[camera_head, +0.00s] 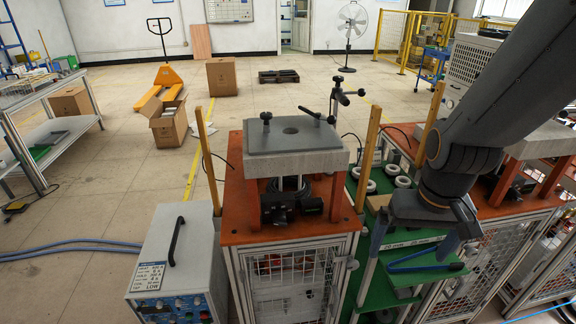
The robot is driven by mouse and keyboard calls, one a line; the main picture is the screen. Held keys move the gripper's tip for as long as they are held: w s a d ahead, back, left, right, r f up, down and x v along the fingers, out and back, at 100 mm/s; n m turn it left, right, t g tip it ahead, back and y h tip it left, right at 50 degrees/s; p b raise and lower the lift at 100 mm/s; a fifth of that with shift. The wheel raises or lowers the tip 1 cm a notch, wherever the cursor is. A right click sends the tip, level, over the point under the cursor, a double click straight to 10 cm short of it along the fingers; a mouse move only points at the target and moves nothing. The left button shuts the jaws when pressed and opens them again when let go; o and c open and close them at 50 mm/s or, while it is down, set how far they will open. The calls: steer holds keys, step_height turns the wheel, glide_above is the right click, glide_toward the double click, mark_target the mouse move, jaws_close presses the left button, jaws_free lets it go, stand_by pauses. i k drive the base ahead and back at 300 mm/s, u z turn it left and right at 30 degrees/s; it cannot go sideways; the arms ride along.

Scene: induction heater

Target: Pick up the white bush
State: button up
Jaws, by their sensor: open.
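Several white bushes, ring-shaped with dark centres, lie on the green shelf (400,292) between the two orange-topped stations. One white bush (403,182) is nearest my arm, another white bush (393,169) is just behind it, and others sit to the left, partly hidden by a wooden post. My gripper (412,252) is open and points down, nearer the camera than the bushes and to their lower right. I see nothing held between its fingers. My arm hides part of the shelf.
A grey plate fixture (292,137) stands on the orange station (250,217) to the left. Wooden posts (371,145) rise beside the shelf. A blue-handled tool (418,257) lies below my gripper. A control box (178,262) is at lower left. Open floor lies behind.

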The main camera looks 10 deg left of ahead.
mark_target(372, 185)
steer(key=z, duration=0.35)
steer(key=k, duration=0.4)
steer(key=z, duration=0.95)
steer(key=i, duration=0.8)
steer(key=u, duration=1.05)
steer(key=i, duration=0.6)
steer(key=u, duration=0.7)
